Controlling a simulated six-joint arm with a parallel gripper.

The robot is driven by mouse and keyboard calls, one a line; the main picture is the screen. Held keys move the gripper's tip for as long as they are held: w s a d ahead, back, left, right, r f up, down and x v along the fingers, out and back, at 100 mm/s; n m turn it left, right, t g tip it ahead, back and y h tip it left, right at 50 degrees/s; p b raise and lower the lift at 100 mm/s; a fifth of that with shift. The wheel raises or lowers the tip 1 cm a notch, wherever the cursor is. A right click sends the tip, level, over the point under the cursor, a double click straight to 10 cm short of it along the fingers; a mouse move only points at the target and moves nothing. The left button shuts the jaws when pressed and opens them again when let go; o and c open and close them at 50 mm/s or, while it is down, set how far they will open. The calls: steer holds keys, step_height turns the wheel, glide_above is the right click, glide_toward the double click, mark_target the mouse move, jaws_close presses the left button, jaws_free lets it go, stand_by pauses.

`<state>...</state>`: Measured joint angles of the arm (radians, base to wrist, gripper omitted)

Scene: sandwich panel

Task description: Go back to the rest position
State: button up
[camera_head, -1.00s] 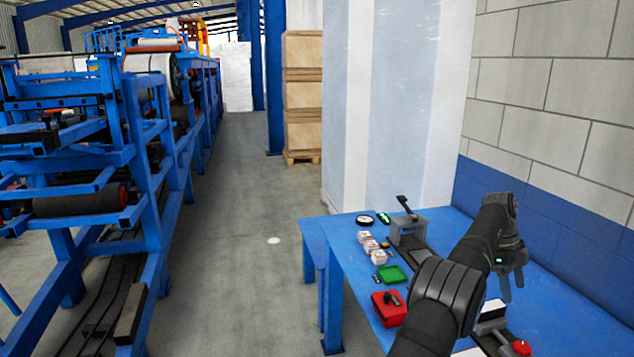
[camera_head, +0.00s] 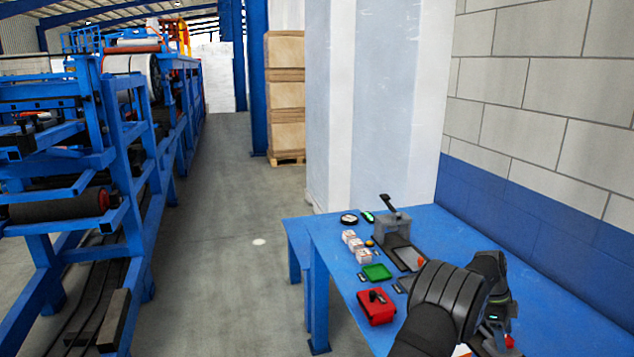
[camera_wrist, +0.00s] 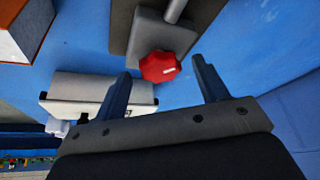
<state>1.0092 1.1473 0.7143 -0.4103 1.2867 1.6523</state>
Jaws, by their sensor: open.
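My gripper (camera_wrist: 162,92) shows in the wrist view with its two blue-grey fingers spread apart and nothing between them. A red knob (camera_wrist: 160,66) on a grey device (camera_wrist: 158,35) lies beyond the fingertips. A white and grey box-like item (camera_wrist: 90,92) is beside the left finger. In the head view my arm is folded over the right part of the blue table (camera_head: 550,290), and it hides the gripper's fingers there.
On the table stand a grey lever device (camera_head: 393,226), small white boxes (camera_head: 356,246), a green tray (camera_head: 377,272) and a red box (camera_head: 376,308). A block wall (camera_head: 540,100) rises at the right. Blue machinery (camera_head: 95,190) stands across the aisle at left.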

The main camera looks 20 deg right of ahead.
steer(key=n+t+h, duration=0.1)
steer(key=n, duration=0.3)
steer(key=shift+s+a+n, duration=0.1)
steer(key=shift+s+n, duration=0.05)
steer(key=shift+n, duration=0.15)
steer(key=n+t, duration=0.1)
steer(key=n, duration=0.2)
steer(key=shift+s+a+f+n+t+h, duration=0.1)
steer(key=shift+s+n+t+h, duration=0.05)
steer(key=shift+n+t+h, duration=0.2)
steer(key=n+t, duration=0.1)
steer(key=n, duration=0.2)
steer(key=shift+s+n+t, duration=0.1)
steer(key=shift+n+t, duration=0.15)
steer(key=shift+n, duration=0.1)
steer(key=shift+s+n+t, duration=0.15)
steer(key=shift+n+t, duration=0.55)
steer(key=shift+n, duration=1.2)
